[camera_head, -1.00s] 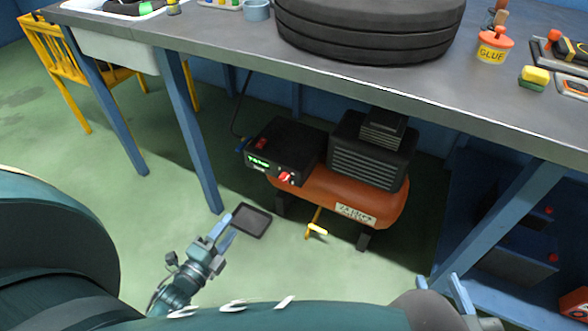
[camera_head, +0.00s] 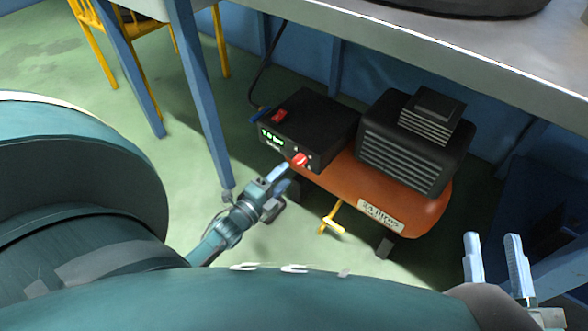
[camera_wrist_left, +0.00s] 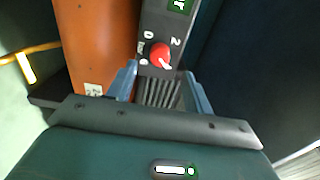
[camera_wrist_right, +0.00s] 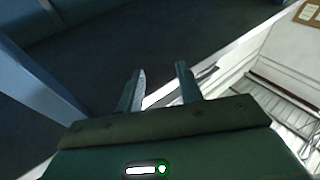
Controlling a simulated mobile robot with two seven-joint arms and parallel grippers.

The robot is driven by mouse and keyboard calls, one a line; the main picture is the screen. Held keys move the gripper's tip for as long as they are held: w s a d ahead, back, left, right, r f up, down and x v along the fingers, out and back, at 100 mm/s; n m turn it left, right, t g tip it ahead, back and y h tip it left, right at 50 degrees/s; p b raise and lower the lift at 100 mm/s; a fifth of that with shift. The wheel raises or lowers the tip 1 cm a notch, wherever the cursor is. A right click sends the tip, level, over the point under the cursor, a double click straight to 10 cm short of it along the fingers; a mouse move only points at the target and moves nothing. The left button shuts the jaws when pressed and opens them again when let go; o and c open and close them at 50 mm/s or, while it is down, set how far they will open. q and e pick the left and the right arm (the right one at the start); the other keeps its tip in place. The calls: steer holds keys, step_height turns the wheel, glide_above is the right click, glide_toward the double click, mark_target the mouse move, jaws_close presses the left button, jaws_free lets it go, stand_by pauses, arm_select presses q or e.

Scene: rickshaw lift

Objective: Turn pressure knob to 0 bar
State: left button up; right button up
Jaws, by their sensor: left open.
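The red pressure knob (camera_head: 300,160) with a white pointer is on the front of a black control box (camera_head: 318,122) with a green lit display (camera_head: 272,137), whose digits are hard to read. In the left wrist view the knob (camera_wrist_left: 160,53) has white scale marks around it, and its pointer faces down and right. My left gripper (camera_head: 286,178) is open just below the knob. Its fingertips (camera_wrist_left: 160,72) stand on either side, short of the knob; I see no contact. My right gripper (camera_head: 493,238) is open and empty at the lower right, far from the knob.
The box sits beside an orange compressor tank (camera_head: 415,200) with a black motor (camera_head: 415,140), under a grey workbench (camera_head: 440,45). A blue table leg (camera_head: 203,105) stands left of the box. A yellow valve handle (camera_head: 330,222) sticks out below the tank.

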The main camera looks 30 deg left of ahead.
mark_target(297, 163)
arm_select(q)
steer(key=w+b, duration=0.1)
steer(key=w, duration=0.3)
steer(key=shift+w+d+f, duration=0.1)
steer(key=shift+w+d, duration=0.05)
steer(key=shift+w, duration=0.45)
arm_select(e)
steer(key=shift+w+r+n+t+y, duration=0.2)
steer(key=shift+r+y, duration=0.05)
steer(key=shift+r, duration=0.2)
steer(key=shift+w+r+n+t+y, duration=0.2)
steer(key=shift+r+y, duration=0.05)
steer(key=shift+r, duration=0.15)
arm_select(q)
steer(key=shift+c, duration=0.5)
steer(key=c, duration=0.9)
steer(key=shift+o, duration=0.2)
arm_select(e)
steer(key=shift+f, duration=0.1)
